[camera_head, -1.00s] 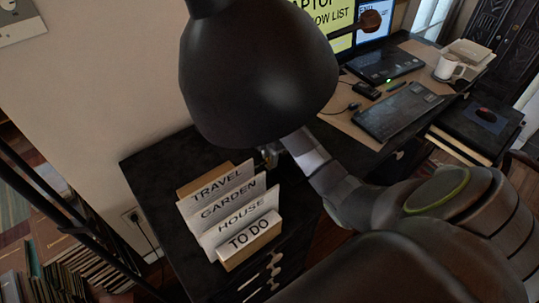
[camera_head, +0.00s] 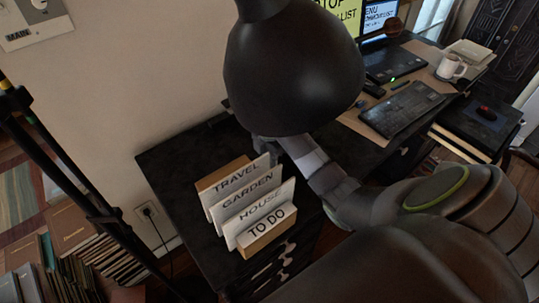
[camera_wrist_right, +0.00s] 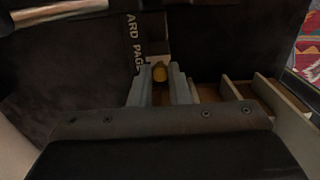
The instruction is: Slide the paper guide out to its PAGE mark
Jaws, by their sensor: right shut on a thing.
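The yellow piece seems to belong to the paper guide, whose shape I cannot make out clearly. A dark strip with white letters reading "ARD PAGE" (camera_wrist_right: 133,42) runs just left of the fingers in the right wrist view. In the head view my right arm reaches in from the right, and its gripper and the guide are hidden behind the black lamp shade (camera_head: 293,72). My left gripper is not in view.
The card holder with cards TRAVEL, GARDEN, HOUSE and TO DO (camera_head: 266,231) stands on the black cabinet (camera_head: 180,165), close to my right arm. A desk beyond holds a laptop (camera_head: 385,65), keyboard (camera_head: 402,108) and mug (camera_head: 451,67).

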